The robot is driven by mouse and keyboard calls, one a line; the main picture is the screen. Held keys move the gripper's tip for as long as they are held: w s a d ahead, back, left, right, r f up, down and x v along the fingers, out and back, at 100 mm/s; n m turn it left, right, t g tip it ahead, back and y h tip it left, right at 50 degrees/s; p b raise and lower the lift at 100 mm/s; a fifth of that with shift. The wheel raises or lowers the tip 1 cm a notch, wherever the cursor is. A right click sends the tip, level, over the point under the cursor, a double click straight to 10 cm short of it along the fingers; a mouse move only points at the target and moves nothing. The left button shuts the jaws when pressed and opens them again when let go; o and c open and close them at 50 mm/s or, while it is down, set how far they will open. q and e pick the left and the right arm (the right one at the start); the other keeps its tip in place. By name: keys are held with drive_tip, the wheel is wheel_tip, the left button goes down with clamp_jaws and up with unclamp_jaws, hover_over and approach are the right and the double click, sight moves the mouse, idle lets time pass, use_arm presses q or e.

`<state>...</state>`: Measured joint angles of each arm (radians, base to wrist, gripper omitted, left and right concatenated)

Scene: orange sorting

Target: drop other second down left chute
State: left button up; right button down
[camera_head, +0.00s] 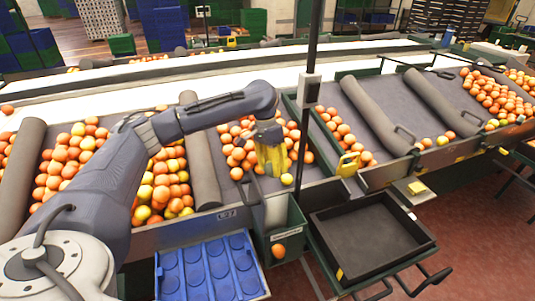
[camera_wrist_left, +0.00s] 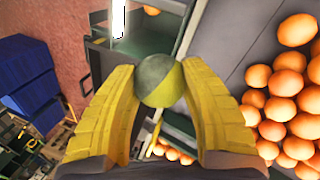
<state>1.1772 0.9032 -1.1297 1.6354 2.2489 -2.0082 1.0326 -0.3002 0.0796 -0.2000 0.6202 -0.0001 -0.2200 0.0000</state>
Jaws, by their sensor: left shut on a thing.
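My left gripper (camera_head: 274,168) has yellow fingers and is shut on a round fruit (camera_wrist_left: 160,82). The fruit is half yellow-green and half dull grey in the left wrist view. In the head view the fruit (camera_head: 287,179) shows as a small yellow ball at the fingertips, above the front edge of the sorting bin. A green chute box (camera_head: 292,218) with a small label stands at that front edge, just below and in front of the gripper. An orange (camera_head: 278,251) shows on the lower front of this box. My right gripper is out of view.
Oranges (camera_head: 241,154) lie in the bin behind the gripper. A blue tray with round pockets (camera_head: 240,267) is left of the chute box. A black, empty-looking tray (camera_head: 372,239) is on the right. A dark upright post (camera_head: 306,120) stands close to my left gripper.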

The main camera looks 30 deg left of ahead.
use_arm(q)
drive_tip(key=s+d+f+m+g, duration=0.1)
drive_tip(key=s+d+f+m, duration=0.2)
drive_tip(key=f, duration=0.3)
drive_tip(key=shift+s+d+f+m, duration=0.2)
drive_tip(key=shift+s+f+m, duration=0.15)
drive_tip(key=shift+s+m, duration=0.55)
drive_tip(key=o, duration=1.3)
drive_tip(key=shift+c, duration=0.2)
drive_tip(key=shift+r, duration=0.1)
